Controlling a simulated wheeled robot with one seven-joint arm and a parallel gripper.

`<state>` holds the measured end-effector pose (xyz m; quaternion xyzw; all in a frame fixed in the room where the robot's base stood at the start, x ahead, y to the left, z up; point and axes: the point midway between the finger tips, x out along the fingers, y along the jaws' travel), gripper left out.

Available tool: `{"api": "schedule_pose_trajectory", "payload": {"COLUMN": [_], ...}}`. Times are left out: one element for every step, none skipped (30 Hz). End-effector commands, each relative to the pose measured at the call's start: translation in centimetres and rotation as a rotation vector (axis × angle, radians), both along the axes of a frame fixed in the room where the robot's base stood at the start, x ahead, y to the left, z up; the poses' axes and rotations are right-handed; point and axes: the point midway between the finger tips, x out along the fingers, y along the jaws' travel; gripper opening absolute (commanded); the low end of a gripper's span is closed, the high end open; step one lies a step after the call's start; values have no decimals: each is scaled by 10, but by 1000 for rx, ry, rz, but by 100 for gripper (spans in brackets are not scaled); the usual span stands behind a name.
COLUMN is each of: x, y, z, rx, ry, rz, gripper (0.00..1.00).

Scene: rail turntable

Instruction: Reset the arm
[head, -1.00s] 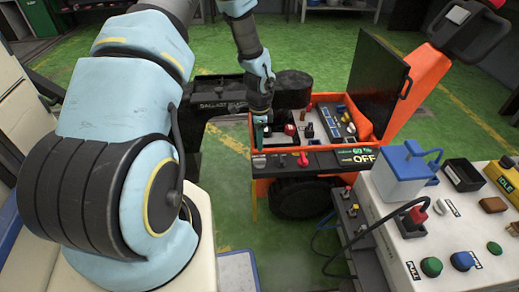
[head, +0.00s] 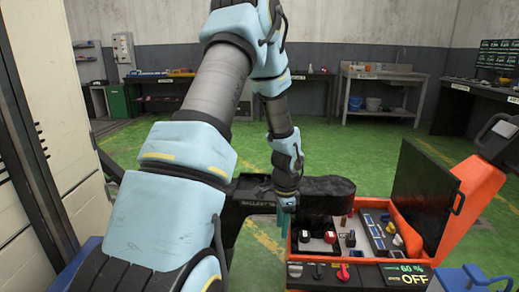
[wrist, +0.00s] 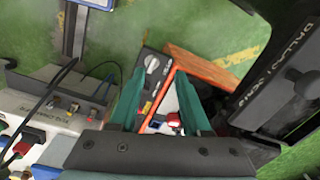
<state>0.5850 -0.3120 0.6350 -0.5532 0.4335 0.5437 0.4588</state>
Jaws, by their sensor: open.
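My gripper (head: 284,222) has teal fingers and points down beside the left edge of the orange control box (head: 440,226). In the wrist view my gripper (wrist: 160,100) is open, its two teal fingers apart with nothing held between them. The box's knobs and a red-topped part (wrist: 173,120) show past the fingers. A black beam (head: 300,188) with ballast lettering runs behind my gripper; whether they touch cannot be told. The beam also shows at right in the wrist view (wrist: 262,100).
The box's dark lid (head: 425,200) stands open at right. A front panel (head: 360,276) carries a red lever and an OFF display. A blue part (head: 475,280) sits at lower right. Workbenches (head: 380,85) line the back wall. Green floor lies clear between.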

Motion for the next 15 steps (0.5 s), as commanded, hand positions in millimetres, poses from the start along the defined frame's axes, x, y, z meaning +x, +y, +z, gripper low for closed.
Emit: {"api": "schedule_pose_trajectory", "payload": {"x": [-3, -7, -12, -17, -22, -30, -36, -42, -51, -57, -63, -70, -76, -81, -89], "y": [19, 28, 41, 50, 59, 71, 79, 87, 96, 102, 108, 114, 119, 123, 128], "z": [25, 37, 51, 62, 72, 85, 94, 103, 113, 119, 125, 132, 137, 141, 146], "rx": [-1, -3, -6, -9, -13, -18, -24, -30, -39, -46, -53, -63, -70, -76, -86], "ry": [-19, -26, -34, -41, -47, -55, -60, -64, -71, -74, -78, -82, -84, -86, -87], "rz": [106, 171, 257, 323, 388, 475, 540, 603, 680, 736, 787, 850, 896, 939, 993], "gripper": [48, 48, 48, 48, 48, 48, 48, 48, 48, 48, 48, 48, 48, 48, 48]}}
